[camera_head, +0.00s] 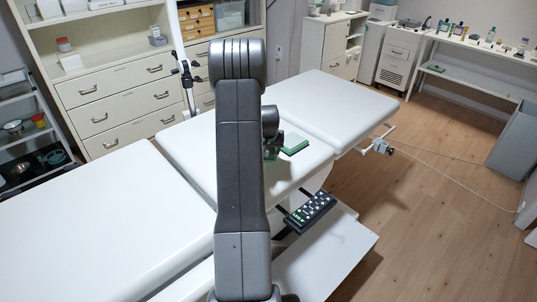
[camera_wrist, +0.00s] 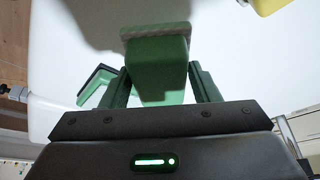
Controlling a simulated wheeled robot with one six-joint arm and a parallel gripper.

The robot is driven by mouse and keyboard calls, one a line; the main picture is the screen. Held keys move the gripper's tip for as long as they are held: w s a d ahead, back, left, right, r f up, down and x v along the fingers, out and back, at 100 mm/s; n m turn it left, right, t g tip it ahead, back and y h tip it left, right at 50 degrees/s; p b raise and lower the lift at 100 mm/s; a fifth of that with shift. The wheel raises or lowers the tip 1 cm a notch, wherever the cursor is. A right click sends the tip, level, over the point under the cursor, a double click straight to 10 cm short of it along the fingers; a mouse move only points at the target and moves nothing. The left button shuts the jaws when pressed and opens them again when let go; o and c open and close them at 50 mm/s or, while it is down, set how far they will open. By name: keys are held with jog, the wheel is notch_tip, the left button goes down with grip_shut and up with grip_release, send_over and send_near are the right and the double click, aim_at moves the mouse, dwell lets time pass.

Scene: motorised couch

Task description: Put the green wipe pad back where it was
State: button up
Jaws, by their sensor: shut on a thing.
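The green wipe pad (camera_wrist: 155,65) is between the two fingers of my gripper (camera_wrist: 163,88) in the wrist view. It is a green block with a pale grey-green strip along its far edge. My gripper is shut on it, over the white couch top (camera_wrist: 235,70). In the head view my gripper (camera_head: 272,147) is partly hidden by my arm. A flat green piece (camera_head: 294,144) lies on the couch just right of it. A green, dark-edged piece (camera_wrist: 96,87) shows left of my fingers in the wrist view. I cannot tell whether the pad touches the couch.
A hand control (camera_head: 310,208) with several buttons sits beside the couch's near edge. A cream drawer cabinet (camera_head: 115,90) stands behind the couch. A cable runs over the wooden floor (camera_head: 430,200) at right. A yellow thing (camera_wrist: 270,5) shows at the wrist view's top right.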

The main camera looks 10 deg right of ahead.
jog(key=shift+f, duration=1.25)
jog(key=shift+f, duration=0.2)
jog(key=o, duration=1)
jog(key=shift+c, duration=0.2)
jog(key=shift+r, duration=0.15)
jog(key=shift+r, duration=0.2)
jog(key=b+v, duration=0.1)
jog(key=v, duration=1)
jog(key=shift+s+r, duration=0.15)
jog(key=shift+r, duration=0.2)
jog(key=shift+a+f, duration=0.1)
